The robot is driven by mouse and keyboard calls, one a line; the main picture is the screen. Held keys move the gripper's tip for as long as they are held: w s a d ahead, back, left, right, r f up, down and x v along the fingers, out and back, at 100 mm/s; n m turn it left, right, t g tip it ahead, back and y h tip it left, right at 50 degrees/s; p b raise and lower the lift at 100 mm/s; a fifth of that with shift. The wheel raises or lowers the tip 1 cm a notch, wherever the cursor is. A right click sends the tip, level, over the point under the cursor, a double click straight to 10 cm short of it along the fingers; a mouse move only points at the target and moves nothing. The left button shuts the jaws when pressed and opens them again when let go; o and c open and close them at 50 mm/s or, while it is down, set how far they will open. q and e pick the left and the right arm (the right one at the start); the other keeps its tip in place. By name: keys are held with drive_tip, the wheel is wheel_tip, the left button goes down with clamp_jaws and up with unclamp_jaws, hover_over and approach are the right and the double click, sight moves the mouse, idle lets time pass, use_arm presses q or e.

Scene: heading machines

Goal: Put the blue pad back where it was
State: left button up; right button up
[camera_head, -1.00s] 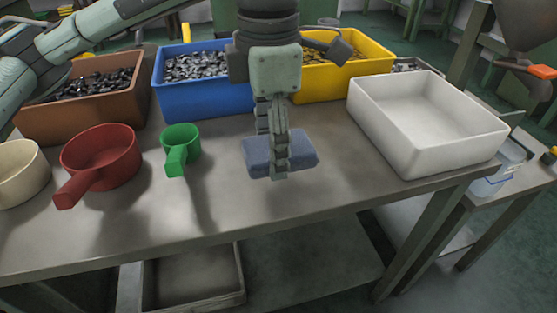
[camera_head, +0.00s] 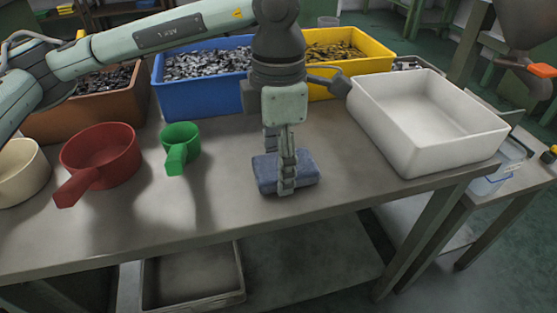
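The blue pad (camera_head: 306,172) is a small soft-looking block near the middle of the grey table (camera_head: 225,210). My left gripper (camera_head: 281,172) comes down from above with its fingers in front of and behind the pad, shut on it. The near finger covers the pad's middle and the far finger is partly hidden. The pad is level and appears to be at the tabletop; its exact contact is hard to tell.
A green scoop (camera_head: 180,138), a red scoop (camera_head: 100,150) and a cream pot (camera_head: 20,172) stand to the left. Brown (camera_head: 100,115), blue (camera_head: 200,100) and yellow (camera_head: 375,64) bins of metal parts line the back. An empty white bin (camera_head: 450,150) stands right.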

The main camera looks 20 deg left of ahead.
use_arm(q)
drive_tip(key=o, duration=1.1)
use_arm(e)
drive_tip(key=shift+s+r, duration=0.1)
drive_tip(key=shift+r, duration=0.3)
drive_tip(key=shift+f, duration=0.1)
use_arm(q)
drive_tip(key=shift+r, duration=0.65)
wheel_tip(320, 180, up, 11)
use_arm(e)
drive_tip(key=shift+f, duration=0.4)
